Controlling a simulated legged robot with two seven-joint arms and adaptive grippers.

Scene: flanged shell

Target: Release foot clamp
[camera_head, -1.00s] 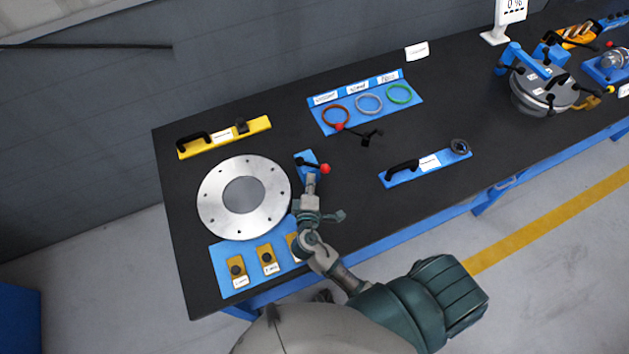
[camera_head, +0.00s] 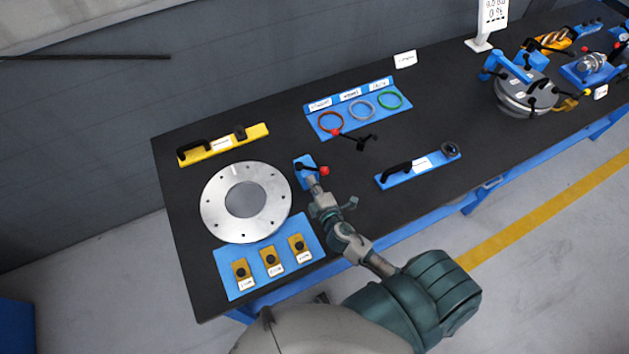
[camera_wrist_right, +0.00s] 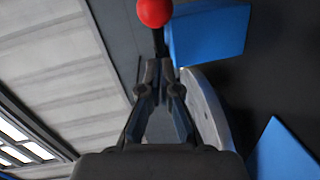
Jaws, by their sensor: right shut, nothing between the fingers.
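The foot clamp (camera_head: 303,166) is a small blue block with a black lever ending in a red ball (camera_head: 324,171). It stands just right of a grey flanged disc (camera_head: 270,205) on the black bench. My right gripper (camera_head: 313,182) is at the front side of the clamp, close to the lever. In the wrist view my right gripper (camera_wrist_right: 160,68) has its fingertips together with nothing held. The lever's stem and red ball (camera_wrist_right: 154,12) are just beyond the tips; whether they touch is unclear. The blue clamp block (camera_wrist_right: 207,30) is right of the lever. My left gripper is not in view.
A blue plate (camera_head: 230,272) with several yellow blocks lies in front of the disc. A black handle with a red ball (camera_head: 336,132) lies behind the clamp. A blue bar with a handle (camera_head: 427,169) lies to the right, and a yellow bar (camera_head: 250,138) to the left.

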